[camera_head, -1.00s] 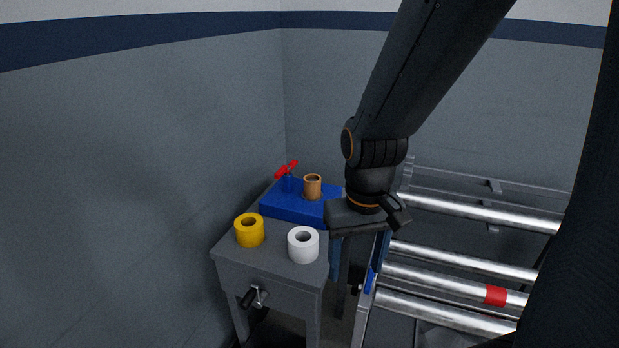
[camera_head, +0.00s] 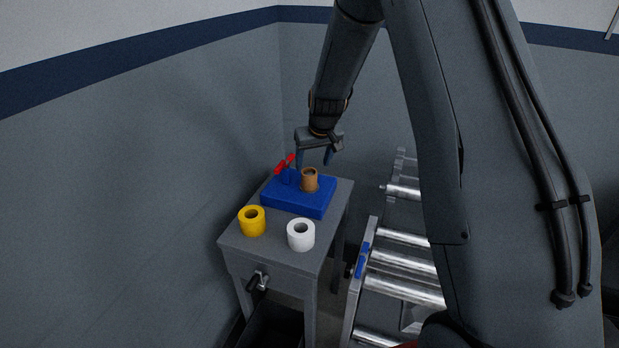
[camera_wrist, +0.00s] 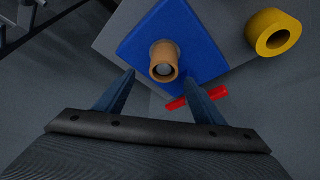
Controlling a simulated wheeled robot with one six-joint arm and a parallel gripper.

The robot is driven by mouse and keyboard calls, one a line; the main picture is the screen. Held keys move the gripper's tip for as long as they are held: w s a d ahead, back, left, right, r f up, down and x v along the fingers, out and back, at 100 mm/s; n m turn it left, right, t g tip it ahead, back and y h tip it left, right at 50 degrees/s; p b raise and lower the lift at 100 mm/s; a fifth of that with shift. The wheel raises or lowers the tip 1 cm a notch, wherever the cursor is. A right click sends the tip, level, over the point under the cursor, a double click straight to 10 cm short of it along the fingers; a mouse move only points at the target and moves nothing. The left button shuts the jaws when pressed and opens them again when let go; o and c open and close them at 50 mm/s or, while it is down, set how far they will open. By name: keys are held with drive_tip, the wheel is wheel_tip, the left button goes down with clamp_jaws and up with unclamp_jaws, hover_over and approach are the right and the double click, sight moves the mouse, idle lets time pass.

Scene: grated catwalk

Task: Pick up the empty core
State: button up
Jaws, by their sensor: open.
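The empty core, a brown cardboard tube (camera_head: 310,180), stands upright on a blue base (camera_head: 299,199) on the small grey table. My gripper (camera_head: 314,164) is open and empty, above and behind the core in the head view. In the wrist view its two fingertips (camera_wrist: 158,74) lie either side of the core's near edge, and the core is just beyond them. I cannot tell the exact height gap.
A red-handled part (camera_head: 286,163) stands on the blue base's back left, close to one finger. A yellow roll (camera_head: 252,221) and a white roll (camera_head: 301,235) stand at the front of the grey table (camera_head: 270,246). A roller conveyor (camera_head: 400,262) lies to the right.

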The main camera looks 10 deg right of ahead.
sight(309, 174)
drive_tip(key=shift+s+a+p+x, duration=0.15)
drive_tip(key=shift+p+x, duration=0.5)
drive_tip(key=shift+x, duration=0.95)
drive_tip(key=shift+s+a+p+x, duration=0.15)
drive_tip(key=shift+p+x, duration=0.5)
drive_tip(key=shift+x, duration=1)
drive_tip(key=shift+w, duration=0.1)
drive_tip(key=c, duration=1.1)
